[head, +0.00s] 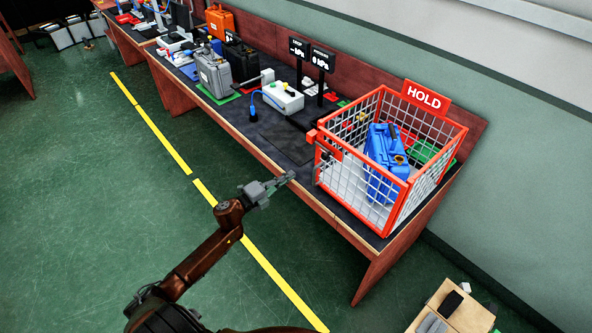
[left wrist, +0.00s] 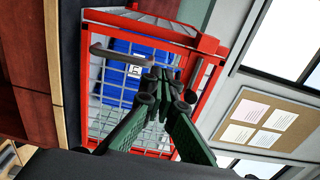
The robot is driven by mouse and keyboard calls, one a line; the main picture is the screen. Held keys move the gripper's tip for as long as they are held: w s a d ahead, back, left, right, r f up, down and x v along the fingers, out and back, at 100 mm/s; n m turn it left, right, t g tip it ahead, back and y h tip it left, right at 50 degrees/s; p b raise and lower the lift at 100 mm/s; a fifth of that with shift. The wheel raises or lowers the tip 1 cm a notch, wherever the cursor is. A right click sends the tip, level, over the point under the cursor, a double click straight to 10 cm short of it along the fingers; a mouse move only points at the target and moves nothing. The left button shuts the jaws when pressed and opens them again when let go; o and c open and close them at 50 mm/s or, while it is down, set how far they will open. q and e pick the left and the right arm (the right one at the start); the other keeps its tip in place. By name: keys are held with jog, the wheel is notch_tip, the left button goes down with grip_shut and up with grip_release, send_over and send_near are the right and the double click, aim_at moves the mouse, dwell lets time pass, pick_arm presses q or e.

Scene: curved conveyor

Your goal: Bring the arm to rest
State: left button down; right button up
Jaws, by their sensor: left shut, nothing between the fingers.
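My left gripper (head: 283,180) is shut and empty. It is in front of the bench's front edge, left of the red-framed mesh cage. In the left wrist view its closed fingers (left wrist: 160,78) point toward the cage front, with the cage behind them. The right gripper does not show in either view.
The red mesh cage (head: 410,185) with a HOLD sign (head: 426,97) stands on the bench (head: 278,150) and holds a blue case (head: 383,150). A white box (head: 283,97) and a grey case (head: 213,72) are farther left. The green floor (head: 90,200) is open, with yellow lines.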

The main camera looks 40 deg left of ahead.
pick_arm(q)
jog(key=shift+s+a+f, duration=0.1)
jog(key=shift+s+a, duration=0.1)
jog(key=shift+s, duration=0.4)
